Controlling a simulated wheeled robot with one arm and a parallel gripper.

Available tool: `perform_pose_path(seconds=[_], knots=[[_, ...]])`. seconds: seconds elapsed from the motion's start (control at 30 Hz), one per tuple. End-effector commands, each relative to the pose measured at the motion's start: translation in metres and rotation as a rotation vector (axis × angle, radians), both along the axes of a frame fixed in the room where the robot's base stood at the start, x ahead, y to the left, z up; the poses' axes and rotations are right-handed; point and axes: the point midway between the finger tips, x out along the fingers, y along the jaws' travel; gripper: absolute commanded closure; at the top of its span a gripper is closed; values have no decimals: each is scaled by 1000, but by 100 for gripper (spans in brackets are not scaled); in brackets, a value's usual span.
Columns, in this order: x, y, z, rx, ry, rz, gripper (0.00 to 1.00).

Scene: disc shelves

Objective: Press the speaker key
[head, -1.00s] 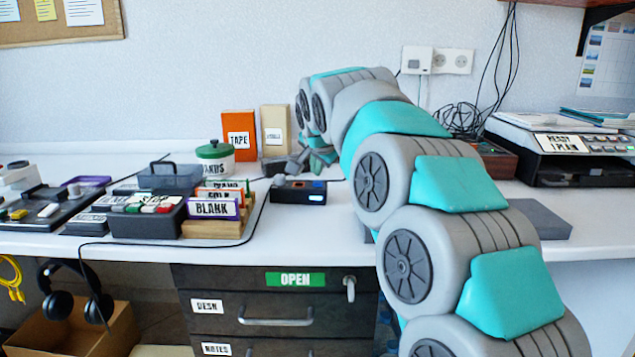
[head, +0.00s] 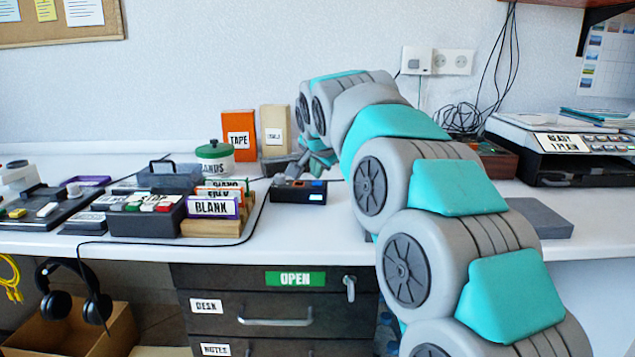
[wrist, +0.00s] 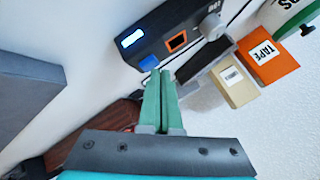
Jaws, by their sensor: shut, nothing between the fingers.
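A small black device (head: 298,190) with a lit blue-white display lies on the desk, left of my arm. In the wrist view the device (wrist: 165,35) shows a blue key (wrist: 149,62), an orange-framed key (wrist: 177,41) and a grey knob (wrist: 211,27). I cannot read which key is marked for the speaker. My gripper (wrist: 158,73) is shut and empty, its green fingertips close to the blue key. I cannot tell whether they touch it. In the head view my gripper (head: 321,158) is just behind the device, partly hidden by my arm.
An orange TAPE box (head: 238,135) and a beige box (head: 275,130) stand behind, with a green-lidded jar (head: 214,158). A BLANK-labelled rack (head: 212,210) is left of the device. A grey slab (head: 540,218) lies right of my arm. Bare desk lies in front of the device.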

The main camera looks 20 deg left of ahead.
Motion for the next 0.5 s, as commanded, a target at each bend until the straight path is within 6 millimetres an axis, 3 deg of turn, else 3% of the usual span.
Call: perform_pose_path(seconds=[0.5], knots=[[0, 0, -5, 0, 0, 0, 100]])
